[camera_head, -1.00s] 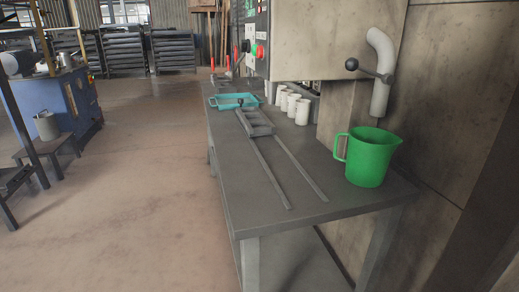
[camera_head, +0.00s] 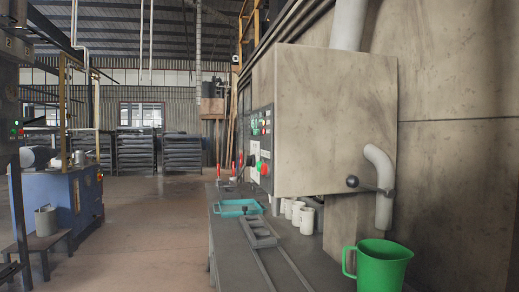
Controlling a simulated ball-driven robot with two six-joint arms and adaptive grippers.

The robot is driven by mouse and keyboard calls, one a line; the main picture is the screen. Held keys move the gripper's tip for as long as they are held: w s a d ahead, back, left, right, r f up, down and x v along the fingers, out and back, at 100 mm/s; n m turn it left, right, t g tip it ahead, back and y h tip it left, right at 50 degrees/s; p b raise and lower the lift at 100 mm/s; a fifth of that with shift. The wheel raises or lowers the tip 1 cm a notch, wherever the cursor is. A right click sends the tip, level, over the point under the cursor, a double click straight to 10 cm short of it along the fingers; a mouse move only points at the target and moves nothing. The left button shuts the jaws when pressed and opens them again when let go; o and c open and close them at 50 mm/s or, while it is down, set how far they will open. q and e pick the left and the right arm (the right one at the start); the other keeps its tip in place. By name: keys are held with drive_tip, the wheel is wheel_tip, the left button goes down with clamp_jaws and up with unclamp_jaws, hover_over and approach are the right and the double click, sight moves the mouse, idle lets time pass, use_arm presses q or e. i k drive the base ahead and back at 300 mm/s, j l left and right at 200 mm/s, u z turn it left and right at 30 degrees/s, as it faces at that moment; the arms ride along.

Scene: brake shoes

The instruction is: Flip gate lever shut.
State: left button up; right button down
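A lever with a dark round knob (camera_head: 352,181) sticks out to the left from the pale spout pipe (camera_head: 383,190) on the machine's right side. The lever lies about level, with its knob end left of the pipe. A green jug (camera_head: 378,266) stands on the bench below the pipe, cut off by the bottom edge. I cannot tell from this view whether the gate inside the pipe is open or shut. Neither of my grippers shows in the head view.
The grey bench (camera_head: 224,252) carries a dark rail frame (camera_head: 262,238), a teal tray (camera_head: 238,207) and several white cups (camera_head: 307,220). The beige machine cabinet (camera_head: 325,115) overhangs it. A blue machine (camera_head: 68,200) stands left; the floor (camera_head: 150,240) between is clear.

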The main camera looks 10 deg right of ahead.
sight(352, 181)
drive_tip(key=z, duration=0.45)
drive_tip(key=i+j+z, duration=0.15)
drive_tip(key=j+z, duration=0.15)
drive_tip(key=i+j+z, duration=0.25)
drive_tip(key=j, duration=0.2)
drive_tip(key=j+z, duration=0.3)
drive_tip(key=j, duration=0.55)
drive_tip(key=i+j, duration=0.1)
drive_tip(key=j, duration=0.45)
drive_tip(key=z, duration=0.05)
